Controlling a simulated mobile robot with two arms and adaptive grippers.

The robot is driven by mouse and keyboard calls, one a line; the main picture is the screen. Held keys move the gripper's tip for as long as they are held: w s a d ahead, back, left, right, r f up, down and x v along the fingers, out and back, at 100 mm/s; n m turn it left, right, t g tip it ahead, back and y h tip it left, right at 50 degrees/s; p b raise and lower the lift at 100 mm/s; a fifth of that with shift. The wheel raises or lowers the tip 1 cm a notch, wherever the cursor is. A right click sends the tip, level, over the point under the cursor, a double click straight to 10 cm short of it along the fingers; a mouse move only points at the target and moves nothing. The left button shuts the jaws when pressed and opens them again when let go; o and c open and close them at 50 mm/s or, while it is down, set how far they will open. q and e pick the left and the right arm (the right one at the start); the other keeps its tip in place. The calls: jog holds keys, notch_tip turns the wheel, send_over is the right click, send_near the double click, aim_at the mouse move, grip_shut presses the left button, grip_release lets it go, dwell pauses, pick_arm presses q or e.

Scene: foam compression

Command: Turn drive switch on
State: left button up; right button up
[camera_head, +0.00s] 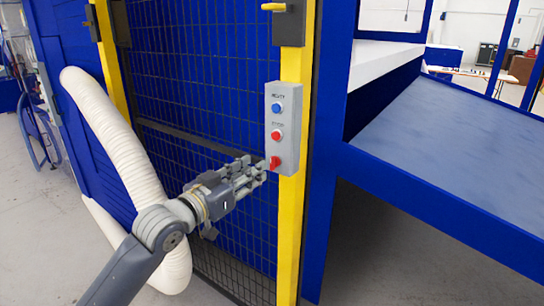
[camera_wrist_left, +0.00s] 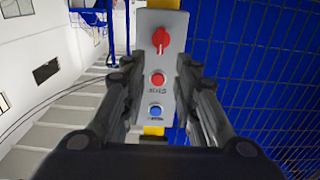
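A grey control box (camera_head: 284,128) is mounted on a yellow post. It carries a blue button (camera_head: 277,107), a red button (camera_head: 277,135) and, at the bottom, a red rotary switch (camera_head: 275,162). My left gripper (camera_head: 256,170) is just left of the box, near the rotary switch. In the left wrist view the box appears upside down, with the red rotary switch (camera_wrist_left: 161,39) at the top, beyond the fingertips. My left gripper (camera_wrist_left: 155,70) is open there, its fingers apart with nothing between them. My right gripper is in neither view.
A blue mesh fence (camera_head: 190,90) lies behind my left gripper. The yellow post (camera_head: 291,230) stands below the box. A large white hose (camera_head: 118,150) hangs at left. A blue sloped table (camera_head: 460,140) fills the right side.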

aim_at(271, 158)
pick_arm(q)
jog(key=p+x, duration=0.2)
jog(key=x, duration=0.5)
jog(key=shift+w+d, duration=0.15)
jog(key=shift+w, duration=0.1)
grip_shut()
